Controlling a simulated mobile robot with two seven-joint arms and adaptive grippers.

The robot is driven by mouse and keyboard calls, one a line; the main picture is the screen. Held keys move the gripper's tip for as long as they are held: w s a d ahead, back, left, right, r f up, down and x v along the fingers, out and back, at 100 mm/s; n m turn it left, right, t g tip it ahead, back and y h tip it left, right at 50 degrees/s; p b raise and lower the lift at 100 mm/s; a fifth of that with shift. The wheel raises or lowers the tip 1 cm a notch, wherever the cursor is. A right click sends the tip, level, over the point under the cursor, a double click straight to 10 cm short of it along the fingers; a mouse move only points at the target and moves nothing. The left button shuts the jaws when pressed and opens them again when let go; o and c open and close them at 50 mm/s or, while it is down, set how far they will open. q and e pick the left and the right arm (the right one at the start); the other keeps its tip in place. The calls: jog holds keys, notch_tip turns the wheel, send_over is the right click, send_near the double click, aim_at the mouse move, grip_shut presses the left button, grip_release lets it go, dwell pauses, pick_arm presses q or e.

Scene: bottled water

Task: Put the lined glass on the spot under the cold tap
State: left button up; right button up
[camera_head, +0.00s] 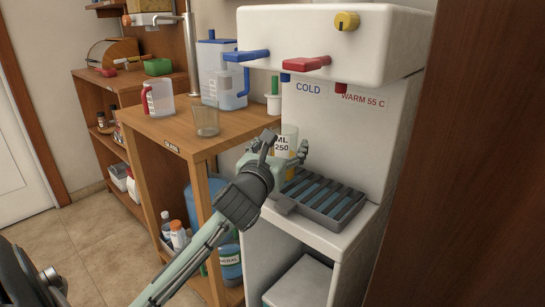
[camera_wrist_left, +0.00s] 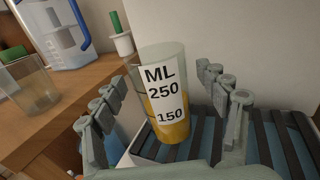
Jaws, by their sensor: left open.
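The lined glass (camera_head: 291,133) is a clear tumbler with a white label reading ML 250 and 150. In the left wrist view the glass (camera_wrist_left: 166,95) stands about upright at the left end of the drip tray (camera_head: 337,208), with orange-yellow in its lower part. In the head view it is below the blue cold tap (camera_head: 285,77). My left gripper (camera_head: 285,150) is open, with a finger on each side of the glass; gaps show between fingers and glass in the left wrist view (camera_wrist_left: 160,90). The gripper hides part of the glass in the head view. My right gripper is not in view.
A plain glass (camera_head: 206,121), a blue-handled pitcher (camera_head: 222,85) and a red-handled jug (camera_head: 159,98) stand on the wooden counter at left. A red warm tap (camera_head: 341,88) is right of the cold tap. The dispenser's white head (camera_head: 330,40) overhangs the tray.

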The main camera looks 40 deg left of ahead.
pick_arm(q)
jog(key=p+v, duration=0.2)
jog(key=v, duration=0.8)
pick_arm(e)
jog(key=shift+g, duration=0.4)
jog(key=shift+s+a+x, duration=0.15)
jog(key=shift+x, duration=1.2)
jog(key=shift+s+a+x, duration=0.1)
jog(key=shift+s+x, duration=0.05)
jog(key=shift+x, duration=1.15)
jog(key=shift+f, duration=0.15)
